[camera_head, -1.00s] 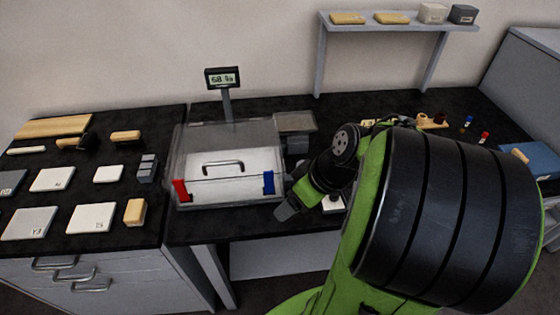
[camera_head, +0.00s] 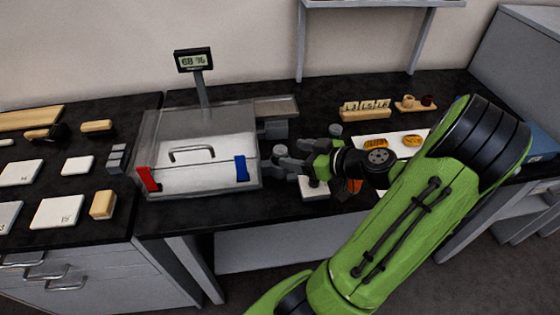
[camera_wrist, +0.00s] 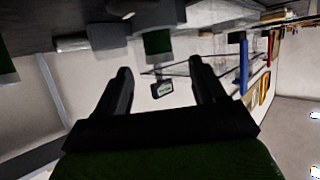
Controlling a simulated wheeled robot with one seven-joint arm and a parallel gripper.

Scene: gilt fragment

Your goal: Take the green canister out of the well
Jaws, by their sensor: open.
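My gripper (camera_head: 290,166) is open, just right of the clear case and above the black counter. In the wrist view, its two dark fingers (camera_wrist: 158,82) stand apart with nothing held between them. A dark green block-like shape (camera_wrist: 157,42), perhaps the canister, shows beyond the fingertips and between their lines, in a picture that looks upside down. I cannot tell whether it sits in a well. In the head view I cannot make out the canister or the well; my gripper and wrist cover part of that area.
The clear case (camera_head: 205,150) with red and blue clips stands left of my gripper. A display (camera_head: 193,60) rises behind it. A small white block (camera_head: 313,190) lies below my wrist. A lettered rack (camera_head: 365,110) and orange pieces (camera_head: 375,142) on a white surface are to the right.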

